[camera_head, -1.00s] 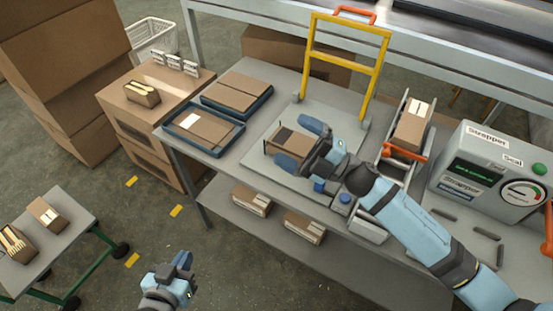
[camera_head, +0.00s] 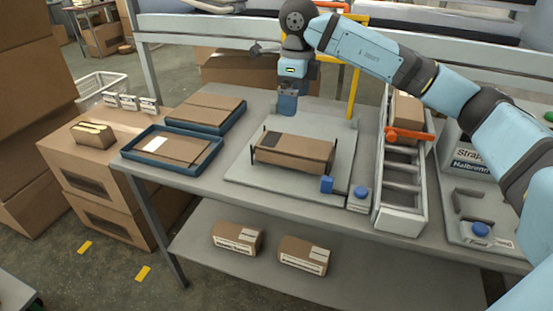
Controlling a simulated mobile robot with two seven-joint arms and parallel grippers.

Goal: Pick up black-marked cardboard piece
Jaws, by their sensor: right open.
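A brown cardboard piece with a dark patch, the black-marked cardboard piece (camera_head: 294,150), sits on the grey press plate (camera_head: 250,181) between thin dark upright posts. Its dark patch is on the left part of its top. My right gripper (camera_head: 287,106) points down behind this piece, apart from it in the picture. It is open, with nothing seen between its fingers. My right arm arches in from the right. My left gripper is out of view.
Two blue trays hold flat cardboard, a front one (camera_head: 127,155) with a white-marked piece and a back one (camera_head: 207,132). A grey rack (camera_head: 424,200) stands right. Boxes lie on the lower shelf (camera_head: 205,265).

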